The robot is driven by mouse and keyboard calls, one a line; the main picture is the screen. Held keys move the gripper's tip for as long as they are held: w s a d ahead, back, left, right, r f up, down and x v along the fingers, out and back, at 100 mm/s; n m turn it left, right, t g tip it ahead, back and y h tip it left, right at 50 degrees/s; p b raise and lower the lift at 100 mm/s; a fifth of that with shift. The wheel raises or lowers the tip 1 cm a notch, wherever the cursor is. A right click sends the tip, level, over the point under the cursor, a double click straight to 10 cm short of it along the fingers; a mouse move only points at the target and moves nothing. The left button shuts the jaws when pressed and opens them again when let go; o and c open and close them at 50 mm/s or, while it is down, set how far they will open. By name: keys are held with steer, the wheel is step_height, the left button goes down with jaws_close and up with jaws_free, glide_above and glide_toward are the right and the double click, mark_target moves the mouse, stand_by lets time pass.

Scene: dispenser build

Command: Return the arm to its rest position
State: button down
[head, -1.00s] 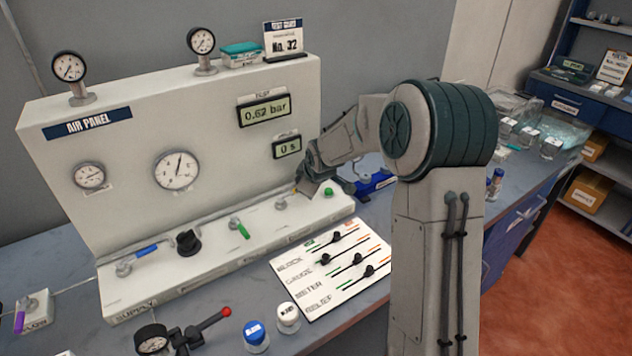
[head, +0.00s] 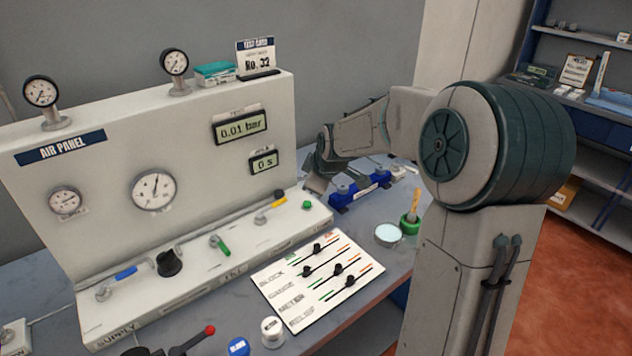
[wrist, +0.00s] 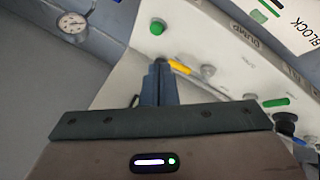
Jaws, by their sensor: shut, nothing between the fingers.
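My gripper (wrist: 160,72) shows in the wrist view with its fingers together and nothing between them. It is in front of the air panel's ledge, near the yellow-handled valve (wrist: 180,66) and the green button (wrist: 157,27); I cannot tell any contact. In the head view my arm reaches from the right toward the panel's right end, and my fingertips are hidden. The air panel (head: 100,200) stands on the bench. Its upper display (head: 240,125) reads 0.01 bar and its lower one (head: 264,161) reads 0 s.
A lever board (head: 318,285) lies before the panel. A blue rack (head: 360,188), a round dish (head: 388,234) and a green cup (head: 410,223) are near my arm. A red-knobbed lever (head: 195,340) and lidded jars are at the front edge. Shelves stand at right.

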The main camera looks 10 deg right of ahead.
steer(key=shift+s+d+r, duration=0.1)
steer(key=shift+d+r, duration=0.05)
steer(key=shift+r, duration=0.1)
steer(key=shift+s, duration=0.1)
steer(key=s+a+r+m+g+h, duration=0.1)
steer(key=s+m, duration=1)
steer(key=s, duration=2)
steer(key=shift+s+a+r+g, duration=0.2)
steer(key=shift+a+r+g, duration=0.4)
steer(key=shift+g, duration=0.5)
steer(key=shift+a, duration=0.1)
